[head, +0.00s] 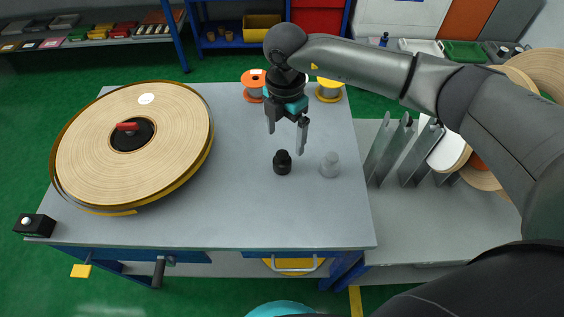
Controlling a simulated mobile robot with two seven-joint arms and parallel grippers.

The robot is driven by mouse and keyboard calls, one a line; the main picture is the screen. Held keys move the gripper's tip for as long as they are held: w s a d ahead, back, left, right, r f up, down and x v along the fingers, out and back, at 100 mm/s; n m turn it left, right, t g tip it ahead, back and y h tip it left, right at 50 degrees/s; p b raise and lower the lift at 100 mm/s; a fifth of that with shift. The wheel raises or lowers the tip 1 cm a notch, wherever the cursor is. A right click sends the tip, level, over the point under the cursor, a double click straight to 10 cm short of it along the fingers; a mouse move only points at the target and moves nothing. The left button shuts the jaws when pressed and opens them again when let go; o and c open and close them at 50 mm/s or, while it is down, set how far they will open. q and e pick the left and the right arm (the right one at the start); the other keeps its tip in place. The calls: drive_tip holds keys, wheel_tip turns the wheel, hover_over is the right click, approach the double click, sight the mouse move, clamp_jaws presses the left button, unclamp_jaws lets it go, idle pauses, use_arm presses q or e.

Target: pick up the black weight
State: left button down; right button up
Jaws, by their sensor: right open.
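The black weight (282,162) stands upright on the grey table (240,215), right of its middle. It is small, dark and knobbed on top. My right gripper (287,137) is open and empty, above and slightly behind the black weight, with its fingers pointing down. One finger hangs to the left and one to the right, and there is a gap between the fingertips and the weight in the picture. My left gripper does not show.
A similar grey weight (330,165) stands close to the right of the black one. A large tape roll (85,150) on a turntable fills the table's left side. Small spools (329,90) stand at the back edge. Upright grey dividers (385,150) are at the right.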

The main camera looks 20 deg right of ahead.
sight(282, 153)
wheel_tip(282, 153, down, 5)
drive_tip(key=shift+a+b, duration=0.1)
drive_tip(key=shift+b, duration=0.35)
drive_tip(key=f, duration=0.1)
drive_tip(key=f+b, duration=0.1)
drive_tip(key=f, duration=0.2)
drive_tip(key=shift+w+a+f, duration=0.1)
drive_tip(key=shift+w+f, duration=0.1)
drive_tip(key=shift+w, duration=0.15)
drive_tip(key=c, duration=1.3)
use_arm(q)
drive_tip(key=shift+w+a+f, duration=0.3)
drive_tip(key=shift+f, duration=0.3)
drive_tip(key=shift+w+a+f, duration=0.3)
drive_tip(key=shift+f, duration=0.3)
use_arm(e)
clamp_jaws()
